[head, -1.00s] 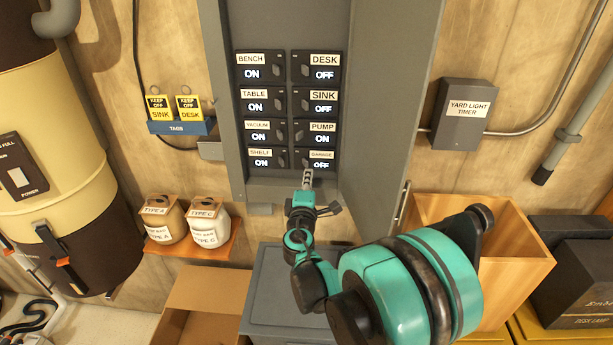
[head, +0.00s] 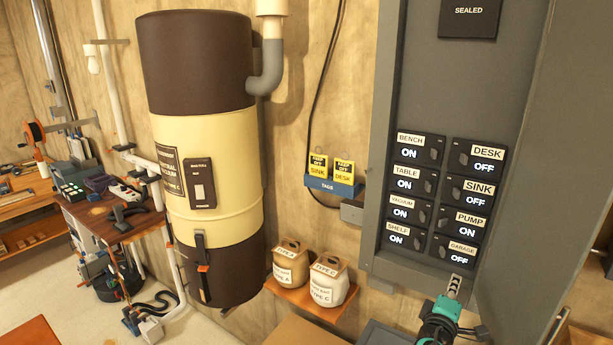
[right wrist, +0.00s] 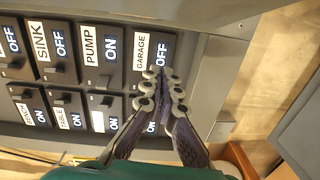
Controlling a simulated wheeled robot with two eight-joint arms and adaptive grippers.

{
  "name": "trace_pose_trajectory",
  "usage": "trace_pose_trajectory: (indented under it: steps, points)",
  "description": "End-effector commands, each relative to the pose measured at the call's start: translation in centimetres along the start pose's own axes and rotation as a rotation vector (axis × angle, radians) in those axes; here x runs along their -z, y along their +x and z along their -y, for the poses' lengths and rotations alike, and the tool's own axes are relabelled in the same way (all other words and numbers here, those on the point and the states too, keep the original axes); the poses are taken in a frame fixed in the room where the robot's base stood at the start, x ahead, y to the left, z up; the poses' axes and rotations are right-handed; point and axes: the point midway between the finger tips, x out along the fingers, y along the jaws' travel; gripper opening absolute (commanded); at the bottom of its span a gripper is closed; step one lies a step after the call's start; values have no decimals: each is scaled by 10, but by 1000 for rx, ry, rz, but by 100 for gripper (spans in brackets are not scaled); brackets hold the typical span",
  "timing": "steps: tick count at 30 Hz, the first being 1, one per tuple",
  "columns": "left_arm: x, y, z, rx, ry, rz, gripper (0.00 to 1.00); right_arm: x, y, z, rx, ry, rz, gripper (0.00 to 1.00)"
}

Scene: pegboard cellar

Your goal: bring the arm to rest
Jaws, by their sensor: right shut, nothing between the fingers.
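My right gripper (head: 454,284) is shut and empty, just below the GARAGE breaker (head: 455,251) at the bottom right of the open grey breaker panel (head: 405,262). In the right wrist view the closed fingers (right wrist: 163,82) lie in front of the panel, by the GARAGE label; I cannot tell whether they touch it. GARAGE reads OFF, as do DESK (head: 476,158) and SINK (head: 470,190). PUMP (head: 461,224) reads ON, and so does the whole left column from BENCH (head: 420,149) to SHELF (head: 404,236). My left gripper is not in view.
The panel door (head: 545,170) stands open on the right. A blue tag holder (head: 333,186) with yellow tags hangs left of the panel. A brown and cream cylinder vacuum (head: 215,130) stands farther left, beside a workbench (head: 110,225).

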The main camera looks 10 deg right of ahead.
Motion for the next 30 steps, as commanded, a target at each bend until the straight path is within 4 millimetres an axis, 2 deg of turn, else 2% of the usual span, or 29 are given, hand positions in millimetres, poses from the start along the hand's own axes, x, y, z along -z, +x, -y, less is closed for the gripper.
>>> trace_pose_trajectory:
  steps: [5,8,13,15,18,21,23,30]
  points:
    - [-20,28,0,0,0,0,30,-5,-47,47,190,294,50,0]
    - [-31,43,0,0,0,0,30,-2,-90,89,367,493,90,0]
    - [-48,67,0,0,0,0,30,14,-180,164,709,769,151,0]
    - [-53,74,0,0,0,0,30,23,-216,187,840,849,168,0]
    - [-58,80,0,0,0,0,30,34,-258,209,986,926,186,0]
    - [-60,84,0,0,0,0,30,40,-284,219,1077,969,196,0]
    - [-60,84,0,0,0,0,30,42,-293,221,1107,982,199,0]
    - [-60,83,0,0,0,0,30,44,-297,221,1123,990,201,0]
